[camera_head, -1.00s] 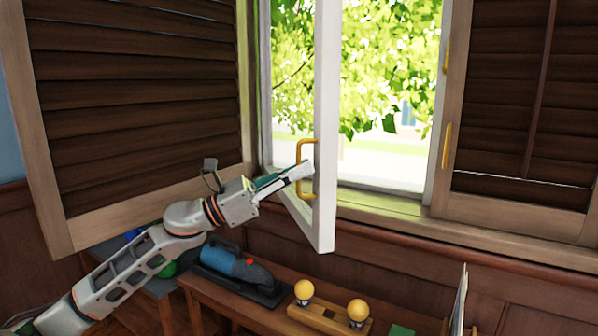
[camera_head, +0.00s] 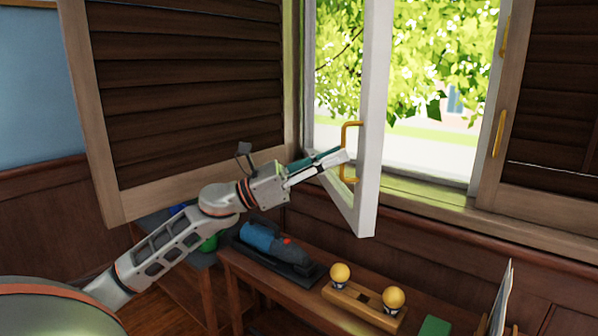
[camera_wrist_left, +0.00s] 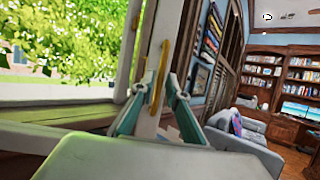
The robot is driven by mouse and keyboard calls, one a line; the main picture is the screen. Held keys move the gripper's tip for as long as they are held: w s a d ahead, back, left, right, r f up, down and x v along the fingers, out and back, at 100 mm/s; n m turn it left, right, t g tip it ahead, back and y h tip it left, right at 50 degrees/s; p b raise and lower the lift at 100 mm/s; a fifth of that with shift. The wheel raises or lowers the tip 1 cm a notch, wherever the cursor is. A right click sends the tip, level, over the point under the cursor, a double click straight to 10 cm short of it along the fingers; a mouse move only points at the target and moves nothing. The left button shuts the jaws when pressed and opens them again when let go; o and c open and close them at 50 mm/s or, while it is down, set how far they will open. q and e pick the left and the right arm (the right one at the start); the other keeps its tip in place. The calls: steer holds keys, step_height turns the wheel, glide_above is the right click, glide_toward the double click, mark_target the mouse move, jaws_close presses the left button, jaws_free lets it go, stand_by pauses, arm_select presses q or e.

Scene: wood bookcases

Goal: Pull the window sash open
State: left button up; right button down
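The white window sash (camera_head: 373,120) stands swung into the room at an angle, with the bright outdoors behind it. A yellow handle (camera_head: 344,150) is fixed on its stile; it also shows in the left wrist view (camera_wrist_left: 162,75). My left gripper (camera_head: 345,156) is at the handle's lower half in the head view. In the wrist view its two teal-sided fingers (camera_wrist_left: 155,90) stand apart, one on each side of the handle, with a visible gap between them. I cannot tell whether either finger touches the handle. My right gripper is not in view.
A louvered shutter (camera_head: 190,90) stands open left of the window, close behind my left arm. A bench (camera_head: 310,310) below holds a blue power tool (camera_head: 265,240) and a wooden block with yellow knobs (camera_head: 362,305). A grey sofa (camera_wrist_left: 250,135) shows in the wrist view.

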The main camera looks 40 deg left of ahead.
arm_select(q)
steer(key=v, duration=0.9)
steer(key=shift+s+a, duration=0.25)
steer(key=shift+s, duration=0.05)
steer(key=shift+f, duration=0.1)
